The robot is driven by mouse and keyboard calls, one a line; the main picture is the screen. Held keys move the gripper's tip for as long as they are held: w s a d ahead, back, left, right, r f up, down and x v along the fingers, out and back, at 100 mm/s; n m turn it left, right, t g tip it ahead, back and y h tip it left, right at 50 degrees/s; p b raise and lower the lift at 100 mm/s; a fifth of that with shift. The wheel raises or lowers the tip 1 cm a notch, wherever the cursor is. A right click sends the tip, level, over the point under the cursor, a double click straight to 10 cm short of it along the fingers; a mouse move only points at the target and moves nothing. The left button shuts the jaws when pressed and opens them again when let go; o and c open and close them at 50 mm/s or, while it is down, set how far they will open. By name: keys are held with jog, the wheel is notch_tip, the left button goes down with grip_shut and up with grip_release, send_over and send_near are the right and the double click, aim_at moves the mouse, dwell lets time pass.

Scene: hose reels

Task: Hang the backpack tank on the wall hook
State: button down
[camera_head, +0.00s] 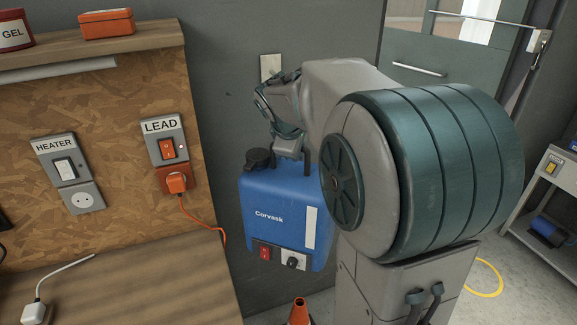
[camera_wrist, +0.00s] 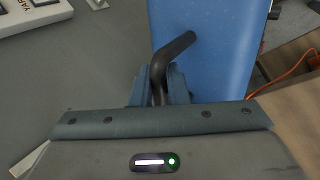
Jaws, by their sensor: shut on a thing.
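The backpack tank (camera_head: 285,215) is a blue box marked "Corvask", with a black cap, a red switch and a dark knob. It hangs upright in front of the grey wall. My gripper (camera_head: 290,150) is above it, shut on its black handle. In the wrist view the bent black handle (camera_wrist: 176,48) passes between my fingers (camera_wrist: 160,85), with the blue tank (camera_wrist: 205,45) beyond. A pale plate (camera_head: 270,67) is on the wall behind my gripper. I cannot make out the wall hook; my arm may hide it.
At left, a wooden bench (camera_head: 130,285) and a chipboard panel carry the HEATER switch (camera_head: 65,167) and the LEAD switch (camera_head: 167,148), with an orange cable (camera_head: 205,222) running down near the tank. An orange cone (camera_head: 299,312) stands below the tank. A grey door (camera_head: 425,60) is at right.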

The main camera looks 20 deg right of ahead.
jog(key=shift+s+d+r+n+t+y, duration=0.65)
jog(key=shift+s+r+n+y, duration=1.05)
jog(key=shift+r, duration=2.45)
jog(key=shift+s+d+r+n+t+y, duration=0.4)
jog(key=shift+s+d+r+n, duration=0.7)
jog(key=shift+r+n, duration=2.2)
jog(key=w+m+p, duration=0.1)
jog(key=w+p, duration=0.4)
jog(key=w, duration=1)
jog(key=shift+w+a+f+m+p, duration=0.2)
jog(key=shift+w+f+m+p, duration=0.1)
jog(key=shift+f+m, duration=0.15)
